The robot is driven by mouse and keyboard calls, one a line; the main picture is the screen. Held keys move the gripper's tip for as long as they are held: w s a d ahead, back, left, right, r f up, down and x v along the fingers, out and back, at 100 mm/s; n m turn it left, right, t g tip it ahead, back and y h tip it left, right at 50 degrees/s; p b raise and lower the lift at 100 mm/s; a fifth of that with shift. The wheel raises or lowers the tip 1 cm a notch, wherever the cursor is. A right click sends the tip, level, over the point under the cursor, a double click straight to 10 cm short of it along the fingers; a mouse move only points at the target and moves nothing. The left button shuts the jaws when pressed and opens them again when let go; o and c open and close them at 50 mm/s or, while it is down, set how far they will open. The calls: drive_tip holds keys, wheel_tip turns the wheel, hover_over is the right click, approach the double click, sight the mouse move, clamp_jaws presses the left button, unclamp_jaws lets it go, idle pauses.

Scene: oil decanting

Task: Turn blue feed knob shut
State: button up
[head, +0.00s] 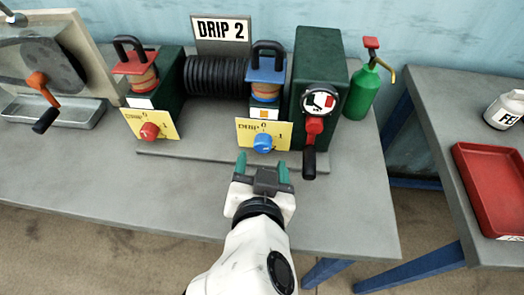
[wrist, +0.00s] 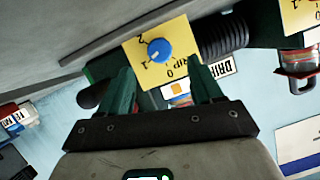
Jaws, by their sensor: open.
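The blue feed knob (head: 263,143) sits on a yellow "DRIP" plate (head: 245,127) on the front of the machine, below a blue-capped cup (head: 266,68). The plate carries 0 and 1 marks. In the wrist view the blue knob (wrist: 159,50) shows ahead of the fingers, its pale pointer line aimed toward the 1 side of the plate. My gripper (head: 263,165) is open and empty, just in front of and below the knob, with its green fingers apart. It also shows in the wrist view (wrist: 160,85), the knob lying beyond and between its fingertips. They look apart from the knob.
A red knob (head: 149,131) on a similar plate is to the left. A red lever with a black handle (head: 310,163) hangs close right of the blue knob. A green oil can (head: 366,92) stands further right. The front of the grey table (head: 110,195) is clear.

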drive_tip(key=shift+v, duration=2.35)
